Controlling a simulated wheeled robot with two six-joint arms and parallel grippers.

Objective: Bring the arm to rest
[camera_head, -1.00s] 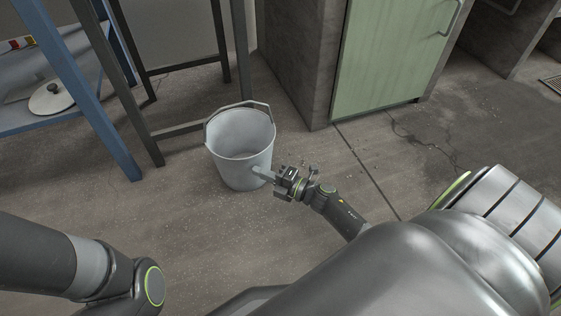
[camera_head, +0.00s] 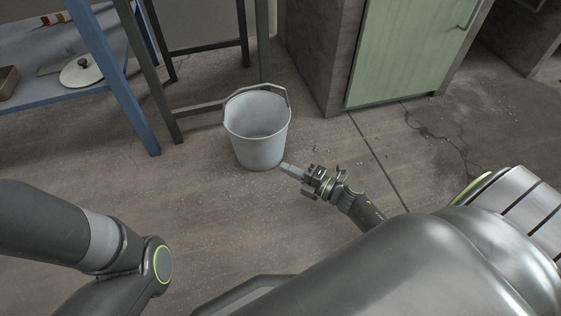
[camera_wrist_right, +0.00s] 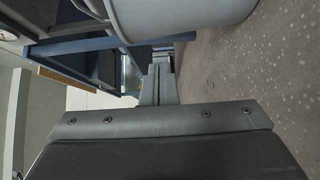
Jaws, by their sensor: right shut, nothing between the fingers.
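My right gripper (camera_head: 286,168) is shut and empty. In the head view its fingertips are just right of the lower side of a pale grey bucket (camera_head: 258,146); I cannot tell whether they touch it. In the right wrist view the closed fingers (camera_wrist_right: 158,80) point ahead, with part of the bucket (camera_wrist_right: 180,14) at the top. My left arm (camera_head: 60,235) comes in from the left in the head view, but its gripper is out of the picture.
The bucket stands on the concrete floor, its handle up at the back. A blue shelf (camera_head: 118,95) with a white lid (camera_head: 80,72) stands at left. A green cabinet door (camera_head: 408,50) is at the back. The floor in front of the bucket is clear.

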